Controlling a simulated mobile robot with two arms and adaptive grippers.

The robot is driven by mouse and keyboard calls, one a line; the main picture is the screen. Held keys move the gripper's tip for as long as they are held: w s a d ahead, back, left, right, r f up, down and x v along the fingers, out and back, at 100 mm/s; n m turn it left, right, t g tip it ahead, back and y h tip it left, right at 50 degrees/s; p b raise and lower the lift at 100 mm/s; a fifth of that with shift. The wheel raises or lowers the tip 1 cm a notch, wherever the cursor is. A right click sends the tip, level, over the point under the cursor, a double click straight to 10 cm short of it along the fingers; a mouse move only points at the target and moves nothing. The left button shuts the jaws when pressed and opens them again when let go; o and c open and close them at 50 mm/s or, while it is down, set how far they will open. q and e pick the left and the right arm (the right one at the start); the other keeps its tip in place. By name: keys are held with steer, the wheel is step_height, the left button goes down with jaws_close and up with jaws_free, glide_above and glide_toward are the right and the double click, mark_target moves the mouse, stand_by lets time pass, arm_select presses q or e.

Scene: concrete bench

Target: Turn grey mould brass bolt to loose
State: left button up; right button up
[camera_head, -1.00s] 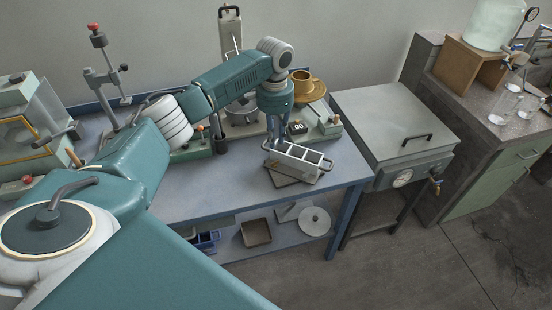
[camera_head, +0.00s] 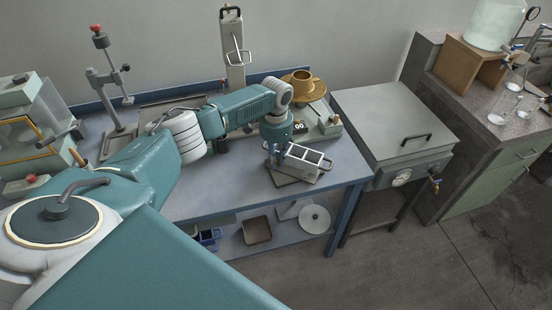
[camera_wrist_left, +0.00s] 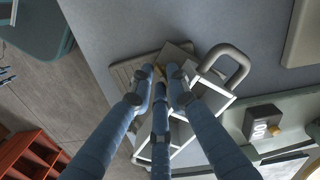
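The grey mould (camera_head: 306,158) is a block with open square compartments. It sits on a flat base plate (camera_head: 290,181) near the right front of the blue-grey bench; the left wrist view also shows the mould (camera_wrist_left: 216,98). A small brass bolt (camera_wrist_left: 158,74) shows at its end, between the fingertips, partly hidden. My left gripper (camera_head: 273,163) points down at the mould's left end. In the left wrist view, the three blue fingers of my left gripper (camera_wrist_left: 161,77) converge closely around the bolt. Whether they press on it cannot be told. My right gripper is out of view.
A grey U-shaped handle (camera_wrist_left: 238,56) stands close beside the fingers. A device with a display (camera_head: 299,128) and a brass cup-like vessel (camera_head: 302,84) stand behind the mould. A grey lidded cabinet (camera_head: 390,125) stands to the right. The bench front left of the mould is clear.

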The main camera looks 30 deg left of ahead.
arm_select(q)
jaws_close()
steer(key=shift+d+r+n+p, duration=0.1)
steer(key=shift+r+n+p, duration=0.1)
steer(key=shift+n+p, duration=0.55)
steer(key=shift+w+f+n, duration=0.1)
steer(key=shift+f+n, duration=0.05)
steer(key=shift+n, duration=0.7)
steer(key=shift+o, duration=1.3)
jaws_free()
